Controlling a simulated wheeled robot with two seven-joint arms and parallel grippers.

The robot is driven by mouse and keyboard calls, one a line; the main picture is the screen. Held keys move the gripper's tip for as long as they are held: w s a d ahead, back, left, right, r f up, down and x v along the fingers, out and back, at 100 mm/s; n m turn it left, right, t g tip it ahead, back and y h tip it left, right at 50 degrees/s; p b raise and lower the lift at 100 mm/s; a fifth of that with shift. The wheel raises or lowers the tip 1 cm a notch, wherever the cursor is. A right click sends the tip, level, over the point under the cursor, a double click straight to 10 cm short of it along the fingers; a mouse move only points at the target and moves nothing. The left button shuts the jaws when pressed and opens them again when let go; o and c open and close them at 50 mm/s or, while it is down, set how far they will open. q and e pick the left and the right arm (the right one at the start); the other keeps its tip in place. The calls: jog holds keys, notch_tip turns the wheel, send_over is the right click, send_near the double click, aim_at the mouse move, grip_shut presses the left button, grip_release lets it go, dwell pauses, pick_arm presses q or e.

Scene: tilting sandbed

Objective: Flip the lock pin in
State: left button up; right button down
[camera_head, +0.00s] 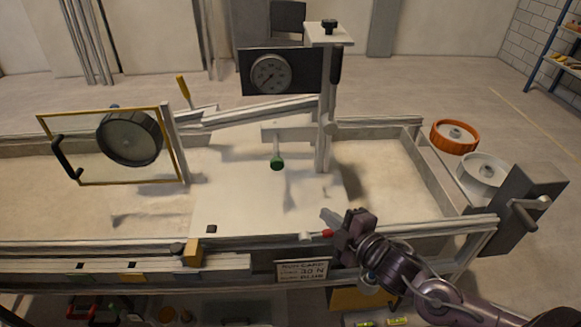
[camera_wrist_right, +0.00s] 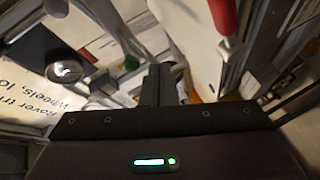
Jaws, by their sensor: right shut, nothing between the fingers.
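The lock pin appears to be the small red-ended lever (camera_head: 318,235) on the front rail of the sandbed, with a pale end pointing left. Its red part also shows large at the top of the right wrist view (camera_wrist_right: 224,16). My right gripper (camera_head: 331,217) is at the front rail, close beside the red part. Its fingers are shut together and empty, and they show in the wrist view (camera_wrist_right: 160,85) below and left of the red part. I cannot tell whether they touch it. My left gripper is not in view.
The sandbed frame (camera_head: 225,244) spans the view, with a sign (camera_head: 302,270) on its front. A crank (camera_head: 530,207) is at right. An orange wheel (camera_head: 454,136) lies beyond the right end.

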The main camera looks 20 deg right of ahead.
aim_at(274, 166)
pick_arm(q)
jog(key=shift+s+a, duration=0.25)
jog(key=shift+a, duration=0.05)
pick_arm(e)
jog(key=shift+a+r+n+y, duration=0.25)
jog(key=shift+r+n+y, duration=0.6)
jog(key=shift+n, duration=0.4)
jog(key=shift+a+r+n+y, duration=0.2)
jog(key=shift+r+n+y, duration=0.45)
jog(key=shift+n+y, duration=0.55)
jog(key=shift+a+r+n+y, duration=0.25)
jog(key=shift+r+n+y, duration=0.55)
jog(key=shift+n, duration=0.55)
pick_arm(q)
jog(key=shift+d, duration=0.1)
pick_arm(e)
jog(key=shift+w, duration=0.1)
